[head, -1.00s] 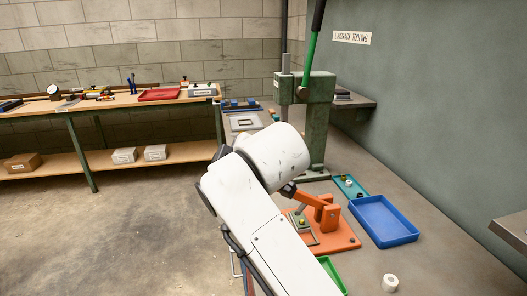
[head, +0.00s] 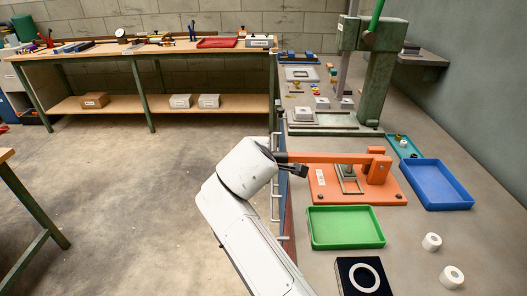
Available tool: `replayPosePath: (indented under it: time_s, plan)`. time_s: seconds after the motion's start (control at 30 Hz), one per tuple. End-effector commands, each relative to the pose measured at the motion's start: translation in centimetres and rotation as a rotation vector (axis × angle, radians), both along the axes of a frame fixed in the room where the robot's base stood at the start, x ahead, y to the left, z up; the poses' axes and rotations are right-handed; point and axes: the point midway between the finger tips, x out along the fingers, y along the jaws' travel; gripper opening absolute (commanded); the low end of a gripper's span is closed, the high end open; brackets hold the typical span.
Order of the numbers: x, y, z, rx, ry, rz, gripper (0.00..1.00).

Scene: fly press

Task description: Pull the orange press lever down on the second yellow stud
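The orange press (head: 330,192) stands on its orange base plate on the bench, right of my arm. Its orange lever (head: 335,157) lies nearly level, running left from the orange pivot post to a dark end. My gripper (head: 297,168) is at that dark left end, mostly hidden by my white wrist; I cannot tell its finger opening or whether it grips the lever. A metal fixture (head: 349,182) sits below the lever on the base. No yellow stud can be made out clearly under the lever.
A green tray (head: 346,243) lies in front of the press, a blue tray (head: 462,188) to its right and a teal tray (head: 403,150) behind. White rolls (head: 432,242) stand front right. A large green press (head: 378,90) stands behind. Floor at left is clear.

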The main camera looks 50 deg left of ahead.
Motion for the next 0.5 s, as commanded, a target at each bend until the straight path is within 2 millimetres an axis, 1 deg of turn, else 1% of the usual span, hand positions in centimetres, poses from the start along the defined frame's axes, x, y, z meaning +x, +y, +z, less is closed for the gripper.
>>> replayPosePath:
  time_s: [0.03, 0.37, 0.4, 0.5]
  plan:
    - [-0.12, -0.09, -0.85, -0.013, 0.005, 0.000, 0.00]
    - [-0.10, -0.12, -0.97, -0.013, 0.008, -0.001, 0.00]
    - [-0.11, -0.12, -0.96, -0.013, 0.008, -0.001, 0.35]
    - [-0.09, -0.12, -0.90, -0.011, 0.007, -0.001, 0.45]
